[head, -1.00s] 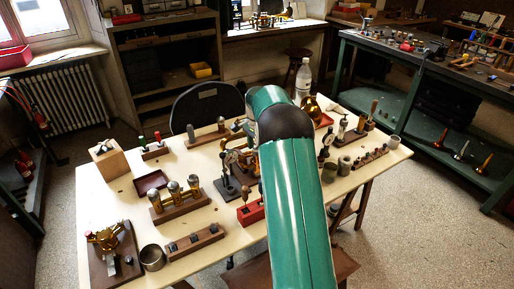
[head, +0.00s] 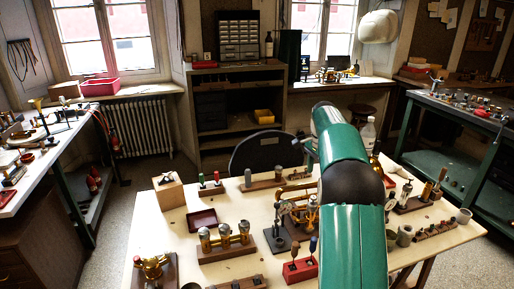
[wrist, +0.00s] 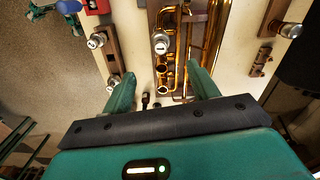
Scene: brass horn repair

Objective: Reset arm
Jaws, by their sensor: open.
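My green arm reaches over the pale wooden workbench (head: 255,212) in the head view, and its links hide part of the bench middle. My gripper (wrist: 160,84) shows in the wrist view with its two green fingers spread apart. I see nothing held between them. Brass horn tubing (wrist: 188,45) lies beyond and below the fingers; I cannot tell how far below. In the head view my gripper is not clearly visible behind the arm.
On the bench stand a wooden valve rack (head: 226,241), a red tool block (head: 300,268), a dark tray (head: 202,220) and a wooden block (head: 169,190). A black chair (head: 262,153) is behind the bench. A clear bottle (head: 368,132) stands at its back right.

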